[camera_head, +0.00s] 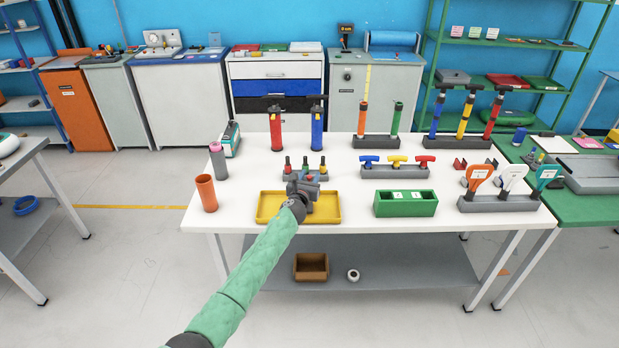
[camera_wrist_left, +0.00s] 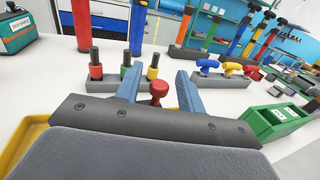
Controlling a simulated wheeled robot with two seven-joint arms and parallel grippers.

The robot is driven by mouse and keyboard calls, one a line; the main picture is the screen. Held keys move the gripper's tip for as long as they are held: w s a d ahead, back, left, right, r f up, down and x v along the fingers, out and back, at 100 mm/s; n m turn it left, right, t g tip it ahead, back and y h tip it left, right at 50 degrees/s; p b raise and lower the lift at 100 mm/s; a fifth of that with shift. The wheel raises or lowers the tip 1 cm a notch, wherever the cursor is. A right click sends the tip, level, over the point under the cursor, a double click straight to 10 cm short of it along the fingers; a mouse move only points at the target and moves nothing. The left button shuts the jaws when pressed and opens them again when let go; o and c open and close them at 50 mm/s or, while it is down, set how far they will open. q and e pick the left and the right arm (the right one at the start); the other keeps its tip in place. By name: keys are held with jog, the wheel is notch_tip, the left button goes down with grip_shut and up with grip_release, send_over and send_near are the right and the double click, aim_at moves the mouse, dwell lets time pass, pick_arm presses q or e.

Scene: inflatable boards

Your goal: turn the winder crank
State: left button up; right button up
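My left gripper (camera_head: 308,184) is over the yellow tray (camera_head: 270,207) on the white table. In the left wrist view its two blue fingers (camera_wrist_left: 160,84) are apart. A red knob on a short neck (camera_wrist_left: 158,89) shows in the gap between them, with clear space on both sides. I cannot tell whether this knob belongs to the winder crank, and no crank arm is plainly visible. On the back cabinet a blue roll (camera_head: 392,38) sits in a frame, with no clear crank. My right gripper is not in view.
Behind the gripper stands a grey rack with red, green and yellow dark-topped pieces (camera_wrist_left: 126,70). Red and blue pumps (camera_head: 317,128) are farther back. A green box (camera_head: 406,205) is to the right; an orange cup (camera_head: 207,193) and pink-grey bottle (camera_head: 217,160) are left.

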pick_arm(q)
grip_shut()
jog(key=shift+s+m+h, duration=0.1)
jog(key=shift+m+h, duration=0.2)
jog(key=shift+h, duration=0.1)
